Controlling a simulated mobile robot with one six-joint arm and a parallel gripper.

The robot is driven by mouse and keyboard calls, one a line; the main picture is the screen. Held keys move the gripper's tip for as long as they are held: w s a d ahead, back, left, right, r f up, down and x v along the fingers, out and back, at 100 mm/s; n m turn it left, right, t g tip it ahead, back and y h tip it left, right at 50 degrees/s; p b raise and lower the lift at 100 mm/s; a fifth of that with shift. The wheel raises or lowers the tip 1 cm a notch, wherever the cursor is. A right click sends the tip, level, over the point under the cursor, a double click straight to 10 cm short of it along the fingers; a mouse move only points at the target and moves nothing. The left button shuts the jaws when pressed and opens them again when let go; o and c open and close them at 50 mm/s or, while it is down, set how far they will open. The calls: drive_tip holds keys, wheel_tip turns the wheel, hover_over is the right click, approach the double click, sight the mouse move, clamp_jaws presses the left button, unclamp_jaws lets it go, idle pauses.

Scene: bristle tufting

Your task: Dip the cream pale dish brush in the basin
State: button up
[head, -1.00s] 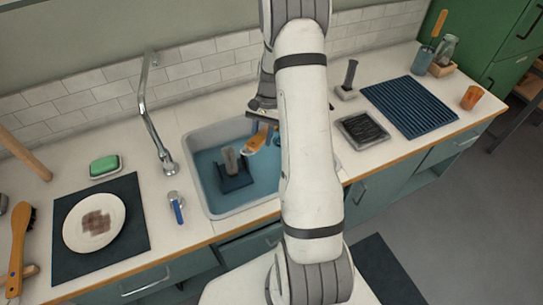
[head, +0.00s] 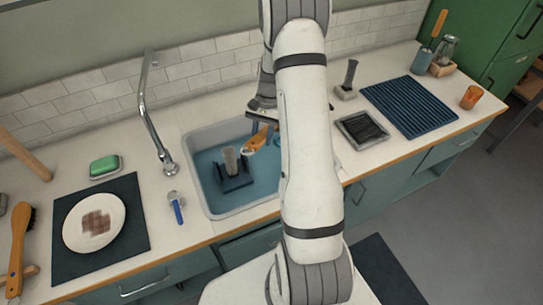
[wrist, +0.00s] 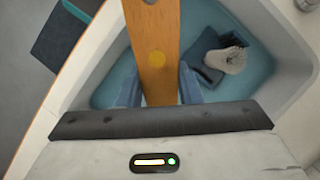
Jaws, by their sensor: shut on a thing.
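My gripper (wrist: 160,88) is shut on the handle, one blue-grey finger on each side. The brush hangs tilted over the basin (head: 205,200), a white-rimmed sink with blue inside. I cannot tell whether its bristles touch the water. In the head view my arm hides part of the gripper and of the basin.
A grey rounded object (head: 229,160) on a dark base stands in the basin, left of the brush. The tap (head: 152,120) rises at the basin's back left. A plate (head: 94,222) with a brown stain lies on a dark mat (head: 135,240). A dark tray (head: 362,130) is to the right.

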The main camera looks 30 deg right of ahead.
drive_tip(key=shift+r, duration=0.15)
drive_tip(key=shift+r+p, duration=1.15)
drive_tip(key=shift+r, duration=0.7)
